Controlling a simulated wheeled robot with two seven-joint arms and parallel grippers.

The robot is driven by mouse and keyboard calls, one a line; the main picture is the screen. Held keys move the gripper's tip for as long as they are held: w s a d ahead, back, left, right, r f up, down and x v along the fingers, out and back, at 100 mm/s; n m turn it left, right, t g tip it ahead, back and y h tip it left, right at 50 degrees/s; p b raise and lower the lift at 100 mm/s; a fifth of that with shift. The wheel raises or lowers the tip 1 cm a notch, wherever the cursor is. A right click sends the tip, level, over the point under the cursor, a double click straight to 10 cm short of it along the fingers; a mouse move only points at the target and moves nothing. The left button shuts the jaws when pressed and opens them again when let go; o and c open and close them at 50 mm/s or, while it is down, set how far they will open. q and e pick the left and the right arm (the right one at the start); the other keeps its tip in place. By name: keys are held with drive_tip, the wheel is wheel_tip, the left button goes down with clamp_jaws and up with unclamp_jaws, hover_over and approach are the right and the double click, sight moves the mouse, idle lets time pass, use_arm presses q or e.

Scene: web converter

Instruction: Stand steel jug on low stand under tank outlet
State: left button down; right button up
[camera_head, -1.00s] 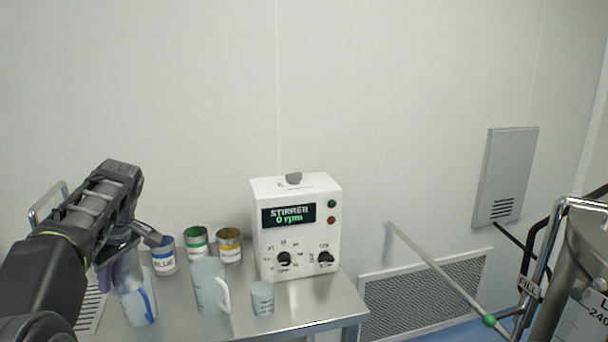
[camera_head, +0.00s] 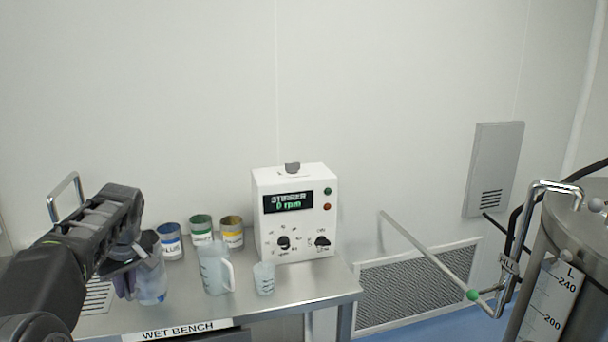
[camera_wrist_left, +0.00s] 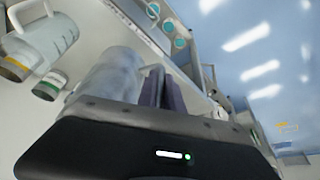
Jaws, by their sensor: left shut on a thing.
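My left gripper (camera_head: 128,268) is at the left end of the bench and is shut on a pale grey-blue jug (camera_head: 152,284), whose upper part it hides. In the left wrist view the same jug (camera_wrist_left: 112,75) stands beside the dark fingers (camera_wrist_left: 160,92), with its handle at them. I cannot tell from its look whether it is steel, or whether its base touches the bench. The tank (camera_head: 585,250) stands at the far right, only partly in view. The low stand and the tank outlet are not in view. My right gripper is not in view.
The wet bench (camera_head: 300,297) carries a marked plastic jug (camera_head: 214,272), a small beaker (camera_head: 264,279), blue (camera_head: 171,242), green (camera_head: 201,230) and yellow (camera_head: 232,232) pots, and the stirrer box (camera_head: 295,215). A rail (camera_head: 430,255) with a green knob lies between bench and tank.

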use_arm(q)
drive_tip(key=s+d+f+m+h, duration=0.1)
drive_tip(key=s+d+f+m, duration=0.1)
drive_tip(key=d+f, duration=0.3)
drive_tip(key=s+d+f+m+t+h, duration=0.1)
drive_tip(key=s+d+f+m, duration=0.2)
drive_tip(key=d, duration=0.7)
drive_tip(key=s+d+f+m+h, duration=0.1)
drive_tip(key=s+d+f+m, duration=0.1)
drive_tip(key=d+f+m, duration=0.3)
wheel_tip(320, 180, down, 3)
drive_tip(key=d, duration=0.2)
drive_tip(key=shift+s+d+r+m+t+h, duration=0.2)
drive_tip(key=shift+d+m+t+h, duration=0.1)
drive_tip(key=shift+d+m+t, duration=0.1)
drive_tip(key=shift+a, duration=0.1)
